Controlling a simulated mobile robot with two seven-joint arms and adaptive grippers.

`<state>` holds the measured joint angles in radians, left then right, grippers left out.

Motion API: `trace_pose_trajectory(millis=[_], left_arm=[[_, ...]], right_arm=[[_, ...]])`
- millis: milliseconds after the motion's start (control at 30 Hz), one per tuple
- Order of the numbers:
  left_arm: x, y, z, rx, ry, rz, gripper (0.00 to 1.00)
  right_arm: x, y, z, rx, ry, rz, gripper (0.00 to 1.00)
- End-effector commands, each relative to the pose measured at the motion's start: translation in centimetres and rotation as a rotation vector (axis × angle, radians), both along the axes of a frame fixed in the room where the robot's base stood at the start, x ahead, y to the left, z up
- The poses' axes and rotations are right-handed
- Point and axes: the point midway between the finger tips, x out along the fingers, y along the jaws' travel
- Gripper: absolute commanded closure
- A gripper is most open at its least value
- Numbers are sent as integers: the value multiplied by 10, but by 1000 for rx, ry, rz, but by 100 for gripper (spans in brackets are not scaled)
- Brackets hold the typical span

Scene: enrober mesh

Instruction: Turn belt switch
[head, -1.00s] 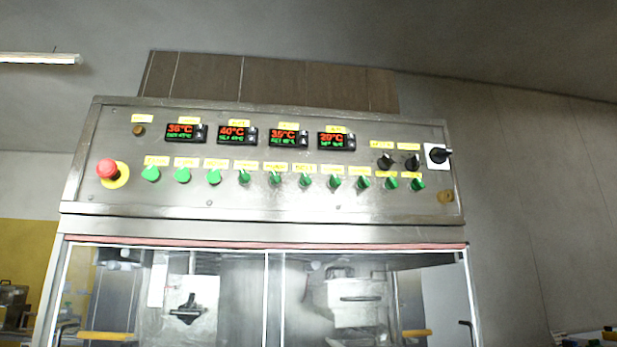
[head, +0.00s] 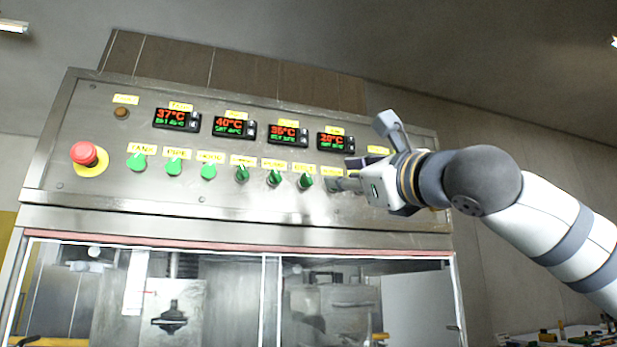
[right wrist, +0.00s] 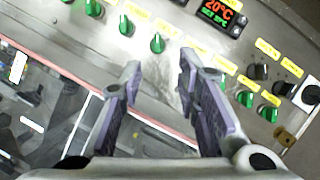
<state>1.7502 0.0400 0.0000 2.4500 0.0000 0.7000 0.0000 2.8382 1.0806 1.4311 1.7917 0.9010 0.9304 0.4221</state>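A row of green rotary switches with yellow labels runs along the steel control panel (head: 100,175). I cannot tell from the small labels which is the belt switch. The row's visible part in the head view includes a switch (head: 305,181) just left of my right gripper (head: 364,152); my gripper hides those further right. In the right wrist view my gripper (right wrist: 158,72) is open and empty, its fingers pointing at the panel. A green switch (right wrist: 157,43) shows just beyond the gap between the fingertips, apart from them. My left gripper is not in view.
A red emergency button (head: 84,153) sits at the panel's left. Several temperature displays (head: 234,127) line the panel above the switches. Black knobs (right wrist: 258,72) and more green switches (right wrist: 245,98) lie right in the wrist view. Glass doors (head: 205,300) are below.

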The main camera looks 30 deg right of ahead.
Motion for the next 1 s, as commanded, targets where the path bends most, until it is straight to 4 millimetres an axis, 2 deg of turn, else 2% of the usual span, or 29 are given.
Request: trace_pose_trajectory(millis=[400,600,867,1000], left_arm=[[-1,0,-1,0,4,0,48],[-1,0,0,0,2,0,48],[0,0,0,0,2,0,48],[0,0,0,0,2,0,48]], right_arm=[[94,-1,28,-4,7,-1,70],[111,-2,36,-6,5,0,70],[113,-2,36,-7,5,-1,70],[113,-2,36,-7,5,-1,100]])
